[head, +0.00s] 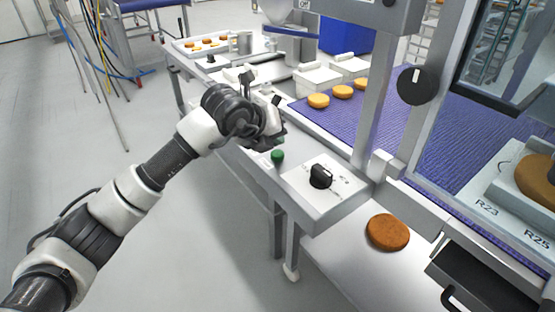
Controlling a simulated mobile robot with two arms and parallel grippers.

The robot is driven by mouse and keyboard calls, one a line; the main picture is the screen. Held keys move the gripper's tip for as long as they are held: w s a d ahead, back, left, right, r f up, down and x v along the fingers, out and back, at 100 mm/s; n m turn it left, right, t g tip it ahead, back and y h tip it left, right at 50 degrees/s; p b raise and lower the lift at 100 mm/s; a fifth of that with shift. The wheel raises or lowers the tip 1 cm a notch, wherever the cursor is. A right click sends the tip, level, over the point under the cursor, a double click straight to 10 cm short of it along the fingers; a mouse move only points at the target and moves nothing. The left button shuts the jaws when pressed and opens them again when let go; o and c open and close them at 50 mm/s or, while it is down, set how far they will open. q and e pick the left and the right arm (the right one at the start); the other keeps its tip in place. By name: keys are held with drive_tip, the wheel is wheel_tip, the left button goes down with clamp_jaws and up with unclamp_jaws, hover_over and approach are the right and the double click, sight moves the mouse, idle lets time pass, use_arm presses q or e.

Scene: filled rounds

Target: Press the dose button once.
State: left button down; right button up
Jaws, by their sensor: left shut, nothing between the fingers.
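A green push button (277,156) stands on the grey control panel (300,205) at the centre, but its label is too small to read. My left gripper (277,128) is shut and empty, just above and behind this button in the picture. Another small bit of green (282,139) shows right by the fingertips, mostly hidden by the gripper. I cannot tell whether the fingers touch it, or which green part is the dose button. My right gripper is not in view.
A black rotary knob (320,177) sits on the panel's right. Rounds (318,101) lie on the blue belt (440,140) behind a grey post (378,95). A single brown round (387,232) lies at front right. A tray of rounds (204,46) stands at the back.

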use_arm(q)
drive_tip(key=shift+f, duration=0.15)
idle(0.4)
idle(0.4)
drive_tip(key=shift+f, duration=0.1)
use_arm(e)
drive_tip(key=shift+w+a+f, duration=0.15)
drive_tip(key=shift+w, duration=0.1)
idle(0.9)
use_arm(q)
drive_tip(key=shift+f+b, duration=0.25)
drive_tip(key=shift+b, duration=0.1)
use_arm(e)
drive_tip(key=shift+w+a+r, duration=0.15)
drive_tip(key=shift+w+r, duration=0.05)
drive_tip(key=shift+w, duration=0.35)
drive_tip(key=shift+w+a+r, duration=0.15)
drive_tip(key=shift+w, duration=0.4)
use_arm(q)
drive_tip(key=shift+f, duration=0.1)
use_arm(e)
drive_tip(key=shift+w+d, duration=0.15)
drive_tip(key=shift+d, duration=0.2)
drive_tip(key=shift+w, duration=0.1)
